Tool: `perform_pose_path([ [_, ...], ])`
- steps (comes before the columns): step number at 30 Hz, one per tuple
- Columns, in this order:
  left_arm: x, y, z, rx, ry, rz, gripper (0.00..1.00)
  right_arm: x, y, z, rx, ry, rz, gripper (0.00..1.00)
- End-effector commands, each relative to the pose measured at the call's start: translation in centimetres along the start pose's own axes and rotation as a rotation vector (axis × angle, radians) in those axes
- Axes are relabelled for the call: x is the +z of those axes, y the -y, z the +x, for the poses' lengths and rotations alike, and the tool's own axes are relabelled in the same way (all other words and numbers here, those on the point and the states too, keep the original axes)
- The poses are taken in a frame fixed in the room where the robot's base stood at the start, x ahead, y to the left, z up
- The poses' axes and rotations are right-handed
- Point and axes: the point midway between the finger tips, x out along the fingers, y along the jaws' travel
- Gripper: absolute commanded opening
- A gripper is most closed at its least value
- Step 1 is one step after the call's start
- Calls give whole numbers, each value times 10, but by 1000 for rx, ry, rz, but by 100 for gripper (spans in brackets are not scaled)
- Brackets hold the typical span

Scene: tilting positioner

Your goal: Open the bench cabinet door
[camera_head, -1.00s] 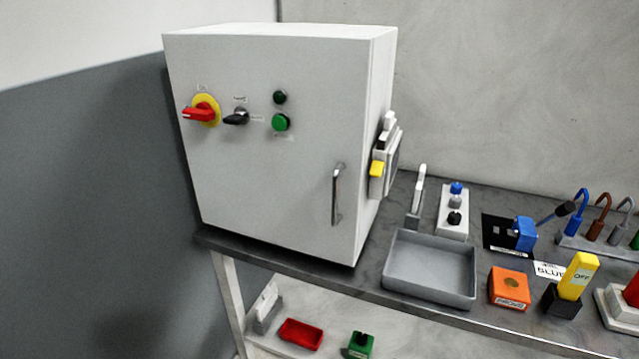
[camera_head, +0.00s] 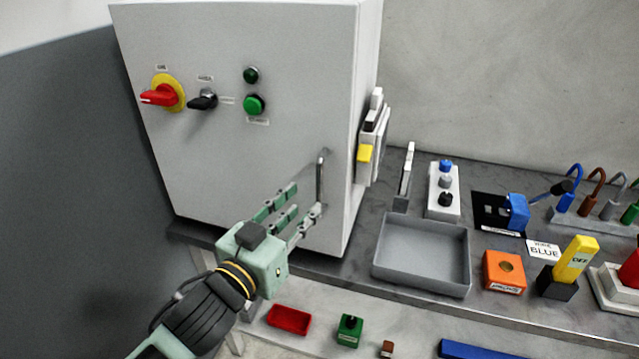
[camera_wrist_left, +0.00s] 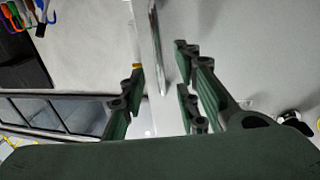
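The bench cabinet (camera_head: 235,60) is a white box at the back left of the bench. Its front door looks shut. The upright metal door handle (camera_head: 320,180) is near the door's right edge. My left gripper (camera_head: 304,200) is open with its fingertips close to the handle's lower part. In the left wrist view the handle (camera_wrist_left: 156,48) lies between the lines of the two open fingers (camera_wrist_left: 160,80), mostly ahead of the tips. I cannot tell whether a finger touches it. My right gripper is not in view.
The door carries a red rotary switch (camera_head: 160,95), a black selector (camera_head: 203,99) and a green button (camera_head: 254,104). A grey tray (camera_head: 423,286) stands on the bench right of the cabinet. An orange box (camera_head: 504,272) and a yellow-and-black switch (camera_head: 576,262) stand further right.

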Motion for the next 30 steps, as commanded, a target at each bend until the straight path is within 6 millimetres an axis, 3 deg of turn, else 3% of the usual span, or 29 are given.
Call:
perform_pose_path([
  [15,-4,0,68,1,-4,0,29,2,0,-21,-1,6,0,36],
  [27,-2,0,76,1,-3,0,29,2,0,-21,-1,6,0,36],
  [30,-2,0,76,1,-3,0,22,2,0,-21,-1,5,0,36],
])
